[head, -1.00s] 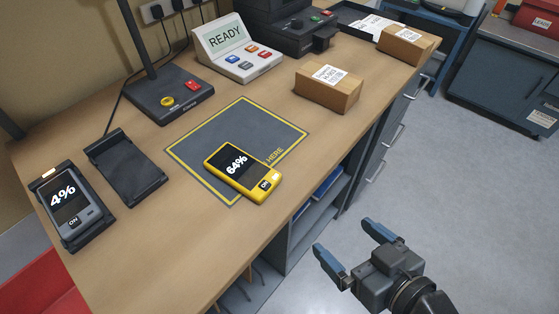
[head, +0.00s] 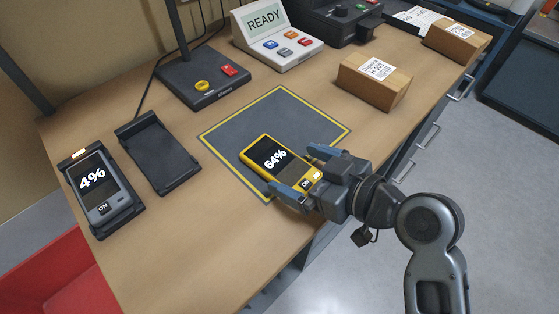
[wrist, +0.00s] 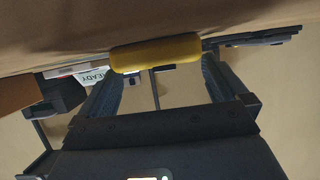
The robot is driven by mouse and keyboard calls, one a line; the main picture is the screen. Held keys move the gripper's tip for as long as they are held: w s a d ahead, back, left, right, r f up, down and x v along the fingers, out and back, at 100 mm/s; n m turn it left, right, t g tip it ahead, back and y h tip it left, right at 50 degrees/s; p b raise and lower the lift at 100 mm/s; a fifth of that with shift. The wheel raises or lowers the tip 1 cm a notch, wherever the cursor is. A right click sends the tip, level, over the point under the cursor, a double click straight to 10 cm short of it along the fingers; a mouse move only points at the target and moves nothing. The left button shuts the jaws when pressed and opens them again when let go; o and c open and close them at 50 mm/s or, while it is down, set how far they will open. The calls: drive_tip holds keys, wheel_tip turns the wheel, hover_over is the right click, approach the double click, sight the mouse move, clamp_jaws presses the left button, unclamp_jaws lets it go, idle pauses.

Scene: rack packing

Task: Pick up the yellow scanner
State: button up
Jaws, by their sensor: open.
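The yellow scanner (head: 268,154) lies screen up on the front part of the yellow-edged dark mat (head: 231,128). Its screen reads 64%. My gripper (head: 299,172) is open at the scanner's near right end, with one blue finger on each side of that end. The fingers partly hide its edges. In the wrist view the scanner's yellow end (wrist: 155,54) shows between the fingers, towards their tips. I cannot tell whether either finger touches it.
A grey scanner reading 4% (head: 98,190) sits in a cradle at left, beside an empty black cradle (head: 158,152). A cardboard box (head: 374,82) stands right of the mat. The READY console (head: 277,38) is behind. The table's front left is clear.

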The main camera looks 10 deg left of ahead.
sight(284, 165)
drive_tip(key=shift+p+x, duration=0.3)
drive_tip(key=shift+x, duration=1.6)
drive_tip(key=shift+s, duration=0.1)
drive_tip(key=shift+c, duration=0.4)
drive_tip(key=c, duration=1)
